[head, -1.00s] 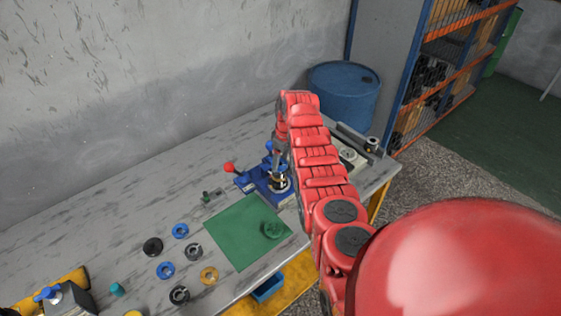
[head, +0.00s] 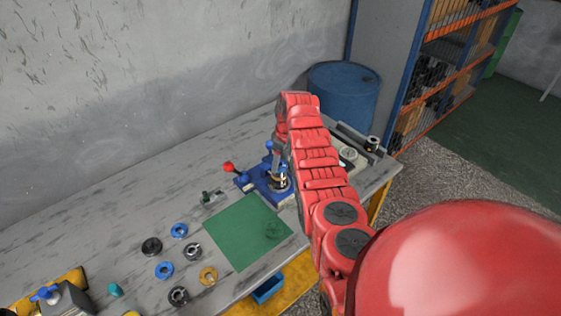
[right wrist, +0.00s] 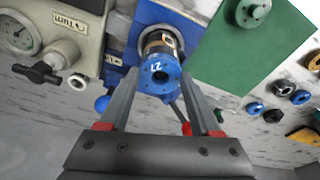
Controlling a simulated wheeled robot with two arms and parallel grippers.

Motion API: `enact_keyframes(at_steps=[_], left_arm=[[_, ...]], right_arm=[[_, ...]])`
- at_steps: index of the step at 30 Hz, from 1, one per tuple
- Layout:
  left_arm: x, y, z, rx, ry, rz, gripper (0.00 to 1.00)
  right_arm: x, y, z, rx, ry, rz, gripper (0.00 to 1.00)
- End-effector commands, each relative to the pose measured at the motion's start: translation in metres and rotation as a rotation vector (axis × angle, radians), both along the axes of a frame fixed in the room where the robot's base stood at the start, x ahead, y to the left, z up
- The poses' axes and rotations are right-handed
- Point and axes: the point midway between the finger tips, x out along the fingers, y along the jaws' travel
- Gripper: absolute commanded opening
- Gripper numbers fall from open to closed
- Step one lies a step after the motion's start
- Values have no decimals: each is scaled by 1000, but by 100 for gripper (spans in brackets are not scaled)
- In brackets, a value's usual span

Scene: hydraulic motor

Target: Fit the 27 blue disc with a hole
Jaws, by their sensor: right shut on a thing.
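The blue disc (right wrist: 160,75) has a central hole, small holes around its face and a 27 mark that reads upside down in the right wrist view. It lies at the top of an upright, partly orange and metal cylindrical assembly (right wrist: 162,42) in a blue fixture (right wrist: 133,52). My right gripper (right wrist: 158,80) is shut on the disc, with one finger on each side. In the head view my right gripper (head: 278,165) is at the fixture, largely hidden by my arm. I cannot tell whether the disc is fully seated. My left gripper is not in view.
A green mat (head: 240,230) with a green round part lies beside the fixture. Several blue, black and brass rings (head: 165,270) lie left of it. A red-knobbed lever (head: 228,167) sticks up by the fixture. A grey gauge device (right wrist: 45,40) stands close by.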

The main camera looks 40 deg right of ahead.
Motion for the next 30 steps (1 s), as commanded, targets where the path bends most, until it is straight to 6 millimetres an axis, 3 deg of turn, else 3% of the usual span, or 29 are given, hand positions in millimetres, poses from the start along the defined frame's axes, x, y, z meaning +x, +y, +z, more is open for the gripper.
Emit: enact_keyframes(at_steps=[8, 9, 14, 30], left_arm=[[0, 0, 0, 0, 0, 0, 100], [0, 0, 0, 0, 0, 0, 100], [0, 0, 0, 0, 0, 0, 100], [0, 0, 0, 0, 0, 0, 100]], right_arm=[[0, 0, 1, -1, -1, 0, 0], [0, 0, 1, -1, -1, 0, 69], [0, 0, 1, -1, -1, 0, 98], [0, 0, 2, 0, 0, 0, 100]])
